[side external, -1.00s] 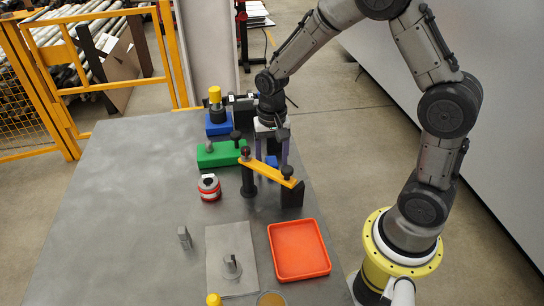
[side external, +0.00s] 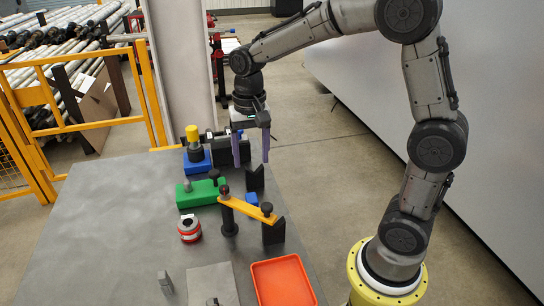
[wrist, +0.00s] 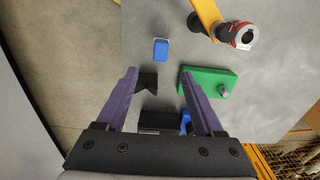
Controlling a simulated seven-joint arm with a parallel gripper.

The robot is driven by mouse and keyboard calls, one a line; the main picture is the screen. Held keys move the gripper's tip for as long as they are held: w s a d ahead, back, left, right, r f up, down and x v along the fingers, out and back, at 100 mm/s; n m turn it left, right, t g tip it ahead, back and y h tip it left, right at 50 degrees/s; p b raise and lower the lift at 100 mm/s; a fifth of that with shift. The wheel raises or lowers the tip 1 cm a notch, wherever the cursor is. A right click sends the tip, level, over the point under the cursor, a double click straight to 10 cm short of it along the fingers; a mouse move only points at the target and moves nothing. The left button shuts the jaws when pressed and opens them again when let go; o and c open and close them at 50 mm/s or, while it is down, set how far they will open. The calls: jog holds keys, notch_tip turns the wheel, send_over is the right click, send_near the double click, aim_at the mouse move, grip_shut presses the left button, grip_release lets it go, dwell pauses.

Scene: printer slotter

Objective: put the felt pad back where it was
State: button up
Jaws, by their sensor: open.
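I cannot make out for certain which thing is the felt pad. A small blue block (side external: 252,198) lies on the table behind the yellow-orange bar; it also shows in the wrist view (wrist: 161,50), ahead of the fingertips. My gripper (side external: 251,163) hangs upright above the table's far right part. Its two purple fingers are apart, with nothing held between them; the wrist view shows it too (wrist: 160,72). A black notched piece (wrist: 147,80) stands below, seen between the fingers. A green block (wrist: 208,82) lies beside the right finger in that view.
A yellow-orange bar (side external: 248,209) on black posts stands near the blue block. A red and white round part (side external: 189,229) stands left of it. An orange tray (side external: 282,282) and a grey plate (side external: 212,285) lie in front. The left of the table is clear.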

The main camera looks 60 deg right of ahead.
jog(key=s+a+r+n+t, duration=0.1)
jog(key=s+n, duration=0.3)
jog(key=s, duration=0.5)
jog(key=s+a+r+n+t, duration=0.1)
jog(key=s+r+n+t, duration=0.3)
jog(key=s, duration=0.6)
jog(key=shift+s+a+r+n, duration=0.15)
jog(key=shift+r+n, duration=0.1)
jog(key=shift+n, duration=0.15)
